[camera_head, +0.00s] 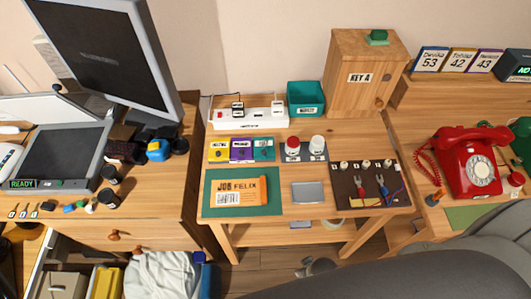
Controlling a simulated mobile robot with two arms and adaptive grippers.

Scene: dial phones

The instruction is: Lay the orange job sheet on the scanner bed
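The orange job sheet (241,199), marked JOB FELIX with a barcode, lies flat on a green mat (213,207) at the left front of the middle table. The scanner (93,181) stands on the left desk with a green READY display. Its dark bed (62,151) is bare, and a pale lid-like panel (40,107) stands raised behind it. My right gripper (315,266) appears small at the bottom, beyond the table's front edge and apart from the sheet. My grey arm partly hides it, and its finger opening is unclear. My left gripper is not in view.
A monitor (100,58) rises behind the scanner. Small bottles and blocks crowd the scanner's right and front. The middle table (280,211) also holds colored cards, a grey plate (308,193), a tool board (368,172), a teal bin (305,97) and a wooden cabinet (352,100). A red phone (455,170) stands right.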

